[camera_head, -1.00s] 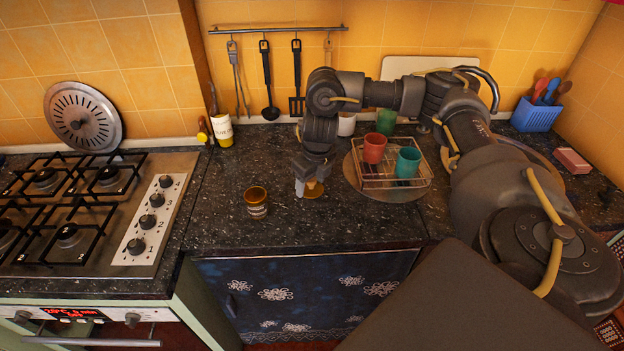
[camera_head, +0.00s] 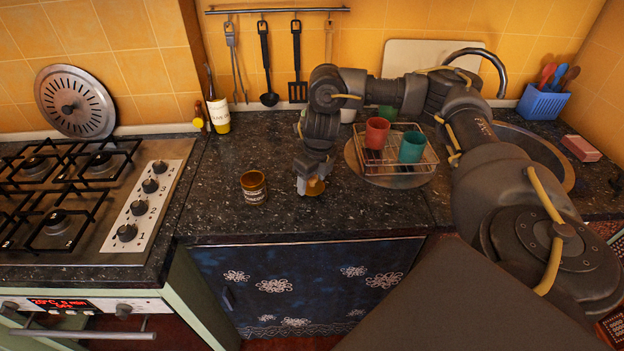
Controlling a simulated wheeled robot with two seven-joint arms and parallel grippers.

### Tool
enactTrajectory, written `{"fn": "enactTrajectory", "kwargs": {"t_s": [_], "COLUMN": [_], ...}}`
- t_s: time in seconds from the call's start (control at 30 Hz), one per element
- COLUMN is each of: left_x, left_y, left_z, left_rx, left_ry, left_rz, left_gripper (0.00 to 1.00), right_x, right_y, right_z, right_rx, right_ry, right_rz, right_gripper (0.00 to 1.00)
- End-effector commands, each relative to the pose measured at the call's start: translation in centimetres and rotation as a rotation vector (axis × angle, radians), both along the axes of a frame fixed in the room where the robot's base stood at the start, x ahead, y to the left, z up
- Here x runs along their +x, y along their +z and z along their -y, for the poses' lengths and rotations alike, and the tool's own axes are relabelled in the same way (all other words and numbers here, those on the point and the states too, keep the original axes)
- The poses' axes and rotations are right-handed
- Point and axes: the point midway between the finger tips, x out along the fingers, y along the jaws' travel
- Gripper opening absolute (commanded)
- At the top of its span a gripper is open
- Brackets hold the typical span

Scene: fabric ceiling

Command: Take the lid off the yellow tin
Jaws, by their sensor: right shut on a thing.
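The yellow tin (camera_head: 254,190) stands upright on the dark counter, left of my right gripper. It is a small amber-yellow tin with a pale label and dark lettering, and its top looks open. My right gripper (camera_head: 311,186) points down beside the tin, apart from it. It is shut on the round amber lid (camera_head: 317,187), partly hidden by the fingers. The lid is low over the counter; I cannot tell whether it touches it. My left gripper is not in view.
A wire rack (camera_head: 398,172) with a red cup (camera_head: 377,133) and a teal cup (camera_head: 411,147) stands right of my gripper. A gas hob (camera_head: 117,240) is at the left, with a yellow-and-white container (camera_head: 219,117) behind. The counter in front of the tin is clear.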

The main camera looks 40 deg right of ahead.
Motion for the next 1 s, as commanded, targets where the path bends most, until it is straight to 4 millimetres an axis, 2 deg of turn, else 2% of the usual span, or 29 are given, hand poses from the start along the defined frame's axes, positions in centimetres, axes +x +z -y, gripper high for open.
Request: {"fn": "enactTrajectory", "kwargs": {"t_s": [0.1, 0.53, 1.0], "left_x": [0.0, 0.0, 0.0], "left_y": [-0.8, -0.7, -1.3], "left_z": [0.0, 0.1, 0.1], "left_rx": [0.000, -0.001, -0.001], "left_ry": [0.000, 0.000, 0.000], "left_rz": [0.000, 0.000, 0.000], "left_gripper": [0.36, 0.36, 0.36], "right_x": [0.0, 0.0, 0.0], "right_y": [-0.7, -0.7, -1.6], "right_z": [0.0, 0.0, 0.0], "right_rx": [0.000, 0.000, 0.000], "right_ry": [0.000, -0.001, -0.001], "right_rz": [0.000, 0.000, -0.001], "right_gripper": [0.38, 0.38, 0.38]}}
